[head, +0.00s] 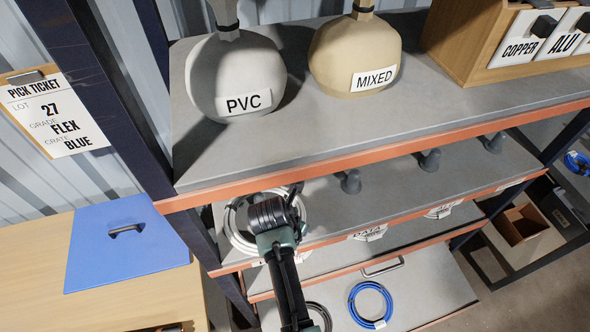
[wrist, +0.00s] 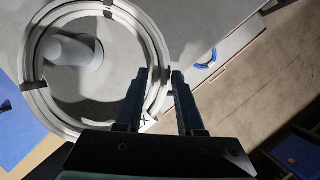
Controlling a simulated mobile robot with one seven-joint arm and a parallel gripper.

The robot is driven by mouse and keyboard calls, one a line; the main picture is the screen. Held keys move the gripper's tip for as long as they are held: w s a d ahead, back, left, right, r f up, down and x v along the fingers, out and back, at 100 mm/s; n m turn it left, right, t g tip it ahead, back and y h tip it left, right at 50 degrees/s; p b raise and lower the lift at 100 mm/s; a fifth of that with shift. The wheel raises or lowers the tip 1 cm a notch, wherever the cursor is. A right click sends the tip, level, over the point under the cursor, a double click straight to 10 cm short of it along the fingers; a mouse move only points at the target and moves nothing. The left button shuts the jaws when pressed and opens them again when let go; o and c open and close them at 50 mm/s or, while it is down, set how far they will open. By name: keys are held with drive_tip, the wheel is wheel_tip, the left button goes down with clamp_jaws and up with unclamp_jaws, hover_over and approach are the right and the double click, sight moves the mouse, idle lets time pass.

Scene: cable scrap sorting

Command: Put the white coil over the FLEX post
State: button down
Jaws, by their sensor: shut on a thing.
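The white coil (head: 230,226) is held at the left end of the rack, by the middle shelf. In the wrist view my gripper (wrist: 160,72) is shut on the right side of the coil (wrist: 31,55), which has dark tape bands. A grey post (wrist: 76,53) shows within the coil's ring. I cannot tell whether the post passes through the ring or stands behind it. In the head view my gripper (head: 293,190) hides this post, and no FLEX label is readable at it.
More grey posts (head: 350,182) (head: 430,160) stand in a row to the right, with hanging labels below. The upper shelf holds the PVC sack (head: 236,75) and MIXED sack (head: 355,50). A blue coil (head: 371,303) lies on the lower shelf. A blue panel with a handle (head: 125,240) is at left.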

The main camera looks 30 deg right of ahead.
drive_tip(key=shift+r, duration=0.1)
drive_tip(key=shift+c, duration=2.2)
unclamp_jaws()
wheel_tip(320, 180, up, 5)
drive_tip(key=p, duration=0.4)
drive_tip(key=shift+r, duration=0.95)
